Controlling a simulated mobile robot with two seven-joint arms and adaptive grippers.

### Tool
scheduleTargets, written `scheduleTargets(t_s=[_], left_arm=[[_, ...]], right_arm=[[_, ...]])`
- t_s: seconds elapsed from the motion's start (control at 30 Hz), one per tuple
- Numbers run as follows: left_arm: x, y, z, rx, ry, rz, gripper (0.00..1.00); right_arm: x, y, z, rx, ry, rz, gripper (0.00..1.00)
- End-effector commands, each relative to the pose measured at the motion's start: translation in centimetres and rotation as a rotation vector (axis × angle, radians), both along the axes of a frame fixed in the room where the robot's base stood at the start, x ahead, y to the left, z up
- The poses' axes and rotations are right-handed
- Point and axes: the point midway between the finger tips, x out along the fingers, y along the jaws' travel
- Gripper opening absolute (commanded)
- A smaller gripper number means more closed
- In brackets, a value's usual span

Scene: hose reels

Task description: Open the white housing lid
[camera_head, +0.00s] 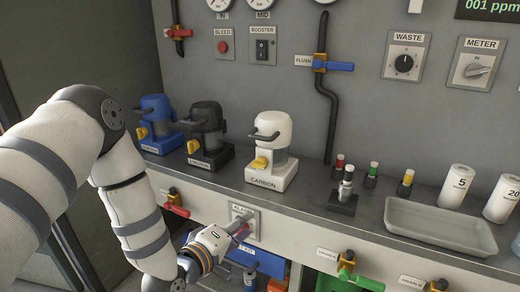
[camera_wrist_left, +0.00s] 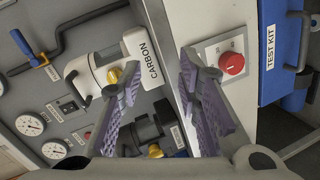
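The white housing, labelled CARBON (camera_head: 285,182), stands on the counter in the head view, with a round white lid (camera_head: 272,126) on top. The lid looks shut, with a dark handle at its left and a yellow knob low on the housing. The housing also shows sideways in the left wrist view (camera_wrist_left: 88,77). My left gripper (camera_head: 241,232) is below the counter edge, in front of the alarm panel, apart from the housing. In the left wrist view its purple-padded fingers (camera_wrist_left: 158,62) are spread with nothing held between them. My right gripper is out of view.
A black housing (camera_head: 207,125) and a blue housing (camera_head: 157,118) stand left of the white one. Small coloured-cap vials (camera_head: 371,176) and a grey tray (camera_head: 445,228) are to the right. A red alarm knob (camera_wrist_left: 232,63) and a blue test kit (camera_wrist_left: 285,45) are near the gripper.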

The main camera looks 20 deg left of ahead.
Motion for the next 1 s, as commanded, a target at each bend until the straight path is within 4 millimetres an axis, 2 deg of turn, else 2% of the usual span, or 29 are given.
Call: scheduleTargets(t_s=[0.03, 0.1, 0.17, 0.23, 0.37, 0.6, 0.7, 0.83, 1.0], left_arm=[[2.2, 1.2, 3.5, -0.100, -0.127, 0.041, 0.31], [4.0, 2.4, 8.1, -0.228, -0.277, 0.066, 0.31], [4.7, 3.2, 10.7, -0.298, -0.361, 0.073, 0.31], [5.2, 3.6, 12.3, -0.339, -0.410, 0.074, 0.31], [7.1, 3.4, 13.0, -0.348, -0.422, 0.069, 0.31], [13.1, 2.9, 13.9, -0.344, -0.415, 0.071, 0.31], [15.0, 2.7, 14.2, -0.346, -0.413, 0.072, 0.31], [16.4, 2.6, 14.6, -0.347, -0.412, 0.073, 0.31], [16.8, 2.6, 14.8, -0.347, -0.413, 0.072, 0.31]], right_arm=[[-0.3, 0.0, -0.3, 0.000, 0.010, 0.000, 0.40], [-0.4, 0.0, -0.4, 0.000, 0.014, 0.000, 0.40], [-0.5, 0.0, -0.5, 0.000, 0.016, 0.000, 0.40], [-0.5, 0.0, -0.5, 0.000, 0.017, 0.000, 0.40], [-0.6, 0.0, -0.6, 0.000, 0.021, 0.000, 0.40], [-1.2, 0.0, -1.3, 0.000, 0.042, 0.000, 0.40], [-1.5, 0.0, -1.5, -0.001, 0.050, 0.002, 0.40], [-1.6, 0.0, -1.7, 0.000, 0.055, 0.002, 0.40], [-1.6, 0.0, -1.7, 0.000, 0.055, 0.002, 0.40]])
